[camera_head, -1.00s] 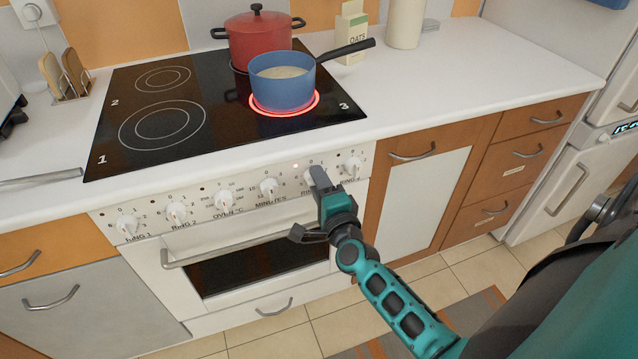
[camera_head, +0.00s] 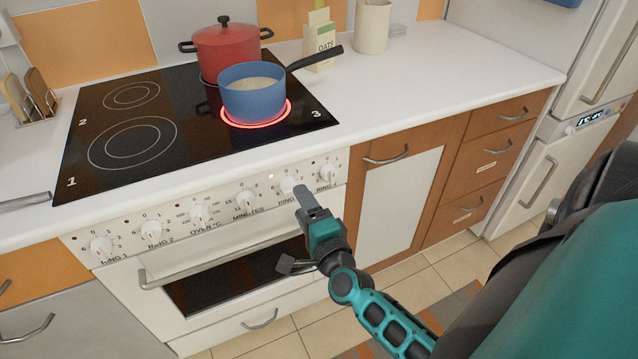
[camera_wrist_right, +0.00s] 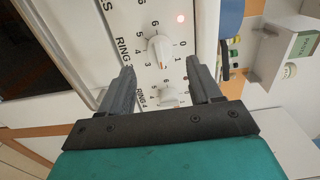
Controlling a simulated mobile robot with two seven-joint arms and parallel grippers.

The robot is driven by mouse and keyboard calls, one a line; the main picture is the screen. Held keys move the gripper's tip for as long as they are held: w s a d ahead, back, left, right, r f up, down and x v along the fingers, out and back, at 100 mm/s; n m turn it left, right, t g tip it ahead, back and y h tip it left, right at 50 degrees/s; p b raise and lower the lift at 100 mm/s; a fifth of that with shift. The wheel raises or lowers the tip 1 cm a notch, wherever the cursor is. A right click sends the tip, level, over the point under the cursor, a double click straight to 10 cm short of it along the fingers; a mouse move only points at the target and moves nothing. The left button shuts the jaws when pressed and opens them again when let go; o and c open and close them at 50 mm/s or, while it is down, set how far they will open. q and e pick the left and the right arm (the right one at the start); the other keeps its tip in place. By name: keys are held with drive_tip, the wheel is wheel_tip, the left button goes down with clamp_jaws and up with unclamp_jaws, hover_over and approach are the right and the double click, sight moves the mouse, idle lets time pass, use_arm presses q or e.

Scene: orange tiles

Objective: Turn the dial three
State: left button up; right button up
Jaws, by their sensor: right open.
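The white dial (camera_head: 288,184) above the partly hidden RING label sits on the oven's front panel, just left of the RING 4 dial (camera_head: 327,173). In the right wrist view the ring dial (camera_wrist_right: 160,48) lies just beyond the fingertips, and the RING 4 dial (camera_wrist_right: 169,97) shows between the fingers. My right gripper (camera_head: 303,198) is open and empty, in front of the panel and a little off the dial. A small indicator light (camera_wrist_right: 181,18) glows by the dial. The zone marked 3 glows red under the blue pot (camera_head: 254,98). My left gripper is not in view.
A red lidded pot (camera_head: 225,55) stands behind the blue pot, whose handle points right. The RING 1 (camera_head: 101,246), RING 2 (camera_head: 151,231), oven and minutes dials line the panel. The oven handle (camera_head: 215,258) juts out below.

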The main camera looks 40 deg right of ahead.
drive_tip(key=v, duration=0.8)
drive_tip(key=shift+s, duration=0.2)
drive_tip(key=shift+a, duration=0.15)
drive_tip(key=s+a+f+n+g+y, duration=0.2)
drive_tip(key=a+f+n+g+y, duration=0.1)
drive_tip(key=n, duration=0.8)
drive_tip(key=s+a+f+n+g+y+p, duration=0.1)
drive_tip(key=s+a+f+n+g+y, duration=0.2)
drive_tip(key=n, duration=0.9)
drive_tip(key=shift+a+f+g, duration=0.3)
drive_tip(key=shift+a+f, duration=0.85)
drive_tip(key=shift+a, duration=0.65)
